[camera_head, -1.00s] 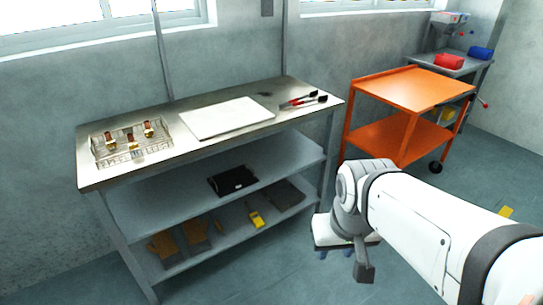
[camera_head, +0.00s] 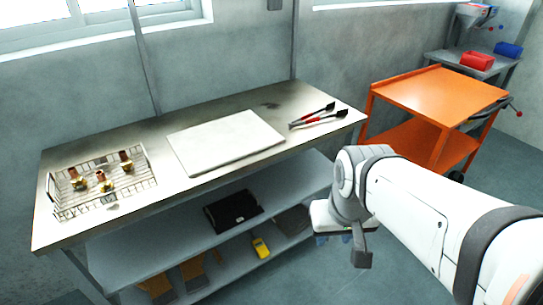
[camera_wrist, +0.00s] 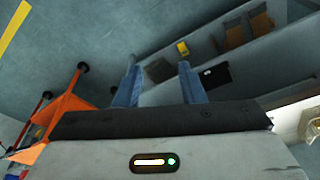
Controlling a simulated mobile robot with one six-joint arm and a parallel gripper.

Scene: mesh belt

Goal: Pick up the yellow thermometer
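The yellow thermometer (camera_head: 261,248) lies on the bottom shelf of the steel table, near its front edge and below the black flat item. It also shows small in the wrist view (camera_wrist: 183,48), beyond the fingertips. My gripper (camera_head: 333,239) hangs to the right of the shelves in the head view, clear of the thermometer. In the wrist view my gripper (camera_wrist: 158,64) has its two bluish fingers spread apart with nothing between them.
A black item (camera_head: 233,211) lies on the middle shelf, and the steel tabletop (camera_head: 292,97) covers both shelves. A wire basket (camera_head: 146,160), a white board (camera_head: 225,139) and red-handled tongs (camera_head: 324,119) lie on top. An orange cart (camera_head: 436,95) stands to the right.

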